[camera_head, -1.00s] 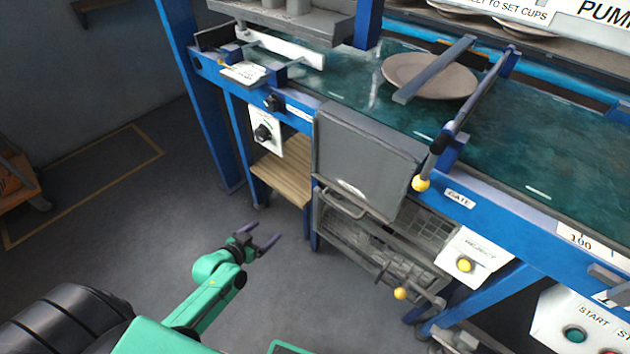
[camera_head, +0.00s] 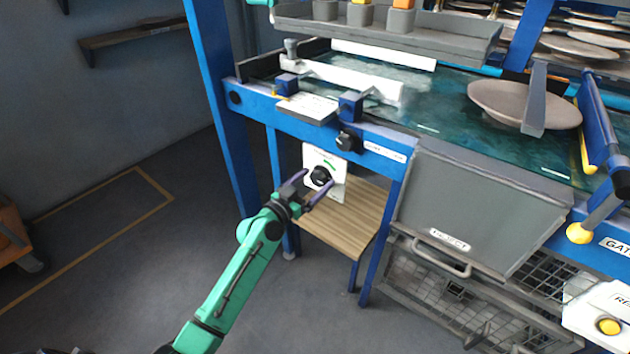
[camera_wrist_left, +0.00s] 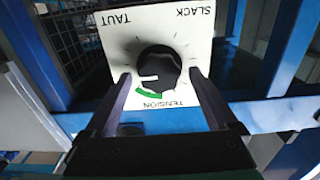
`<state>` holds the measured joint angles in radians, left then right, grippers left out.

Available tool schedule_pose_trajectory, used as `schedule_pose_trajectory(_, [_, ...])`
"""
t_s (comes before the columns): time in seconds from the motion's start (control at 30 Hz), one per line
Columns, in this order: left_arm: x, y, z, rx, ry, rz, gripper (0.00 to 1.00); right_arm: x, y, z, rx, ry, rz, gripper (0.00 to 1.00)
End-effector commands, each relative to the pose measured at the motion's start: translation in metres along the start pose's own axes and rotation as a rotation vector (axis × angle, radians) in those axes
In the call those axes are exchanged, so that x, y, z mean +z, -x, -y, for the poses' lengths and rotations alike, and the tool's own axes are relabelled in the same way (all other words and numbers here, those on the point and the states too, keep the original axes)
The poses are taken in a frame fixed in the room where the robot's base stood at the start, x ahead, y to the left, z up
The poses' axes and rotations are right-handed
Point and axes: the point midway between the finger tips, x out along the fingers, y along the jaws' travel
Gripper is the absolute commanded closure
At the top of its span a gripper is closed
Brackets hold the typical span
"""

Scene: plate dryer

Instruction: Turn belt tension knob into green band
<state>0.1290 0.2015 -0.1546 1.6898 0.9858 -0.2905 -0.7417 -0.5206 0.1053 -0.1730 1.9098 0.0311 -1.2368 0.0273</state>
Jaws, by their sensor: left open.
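The belt tension knob (camera_head: 320,176) is a round black knob on a white panel (camera_head: 337,191) under the blue conveyor rail. The wrist view shows the knob (camera_wrist_left: 160,68) on its dial plate, lettered SLACK, TAUT and TENSION. A white mark on the knob points left there, and the green band (camera_wrist_left: 147,90) lies just below that mark. My left gripper (camera_head: 316,186) is open at the panel. In the wrist view its dark fingers (camera_wrist_left: 160,75) stand on either side of the knob, with gaps showing. My right gripper is out of view.
A second black knob (camera_head: 348,139) sits on the rail above the panel. A wooden shelf (camera_head: 350,220) is below and right of it. A grey reject bin (camera_head: 480,210) and wire basket stand further right. A plate (camera_head: 515,102) lies on the green belt.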

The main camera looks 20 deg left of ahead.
Motion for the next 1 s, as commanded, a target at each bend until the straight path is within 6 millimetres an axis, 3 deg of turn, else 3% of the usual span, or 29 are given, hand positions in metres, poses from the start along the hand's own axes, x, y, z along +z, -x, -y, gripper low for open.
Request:
schedule_pose_trajectory(0.27, [0.0002, -0.0059, -0.0003, 0.001, 0.0, 0.001, 0.08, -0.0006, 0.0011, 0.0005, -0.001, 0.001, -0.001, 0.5])
schedule_pose_trajectory(0.3, [0.0002, -0.0058, -0.0003, 0.001, 0.0, 0.001, 0.12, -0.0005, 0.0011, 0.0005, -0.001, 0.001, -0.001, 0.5])
schedule_pose_trajectory(0.5, [0.0003, -0.0056, -0.0002, 0.0, 0.0, 0.001, 0.89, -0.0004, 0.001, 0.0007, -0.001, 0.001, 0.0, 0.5])
schedule_pose_trajectory(0.53, [0.0003, -0.0056, -0.0002, 0.0, 0.0, 0.001, 0.94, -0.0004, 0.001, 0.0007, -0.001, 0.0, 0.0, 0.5])
schedule_pose_trajectory(1.0, [0.0002, -0.0055, -0.0001, 0.001, 0.104, 0.001, 0.94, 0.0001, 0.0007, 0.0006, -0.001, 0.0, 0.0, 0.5])
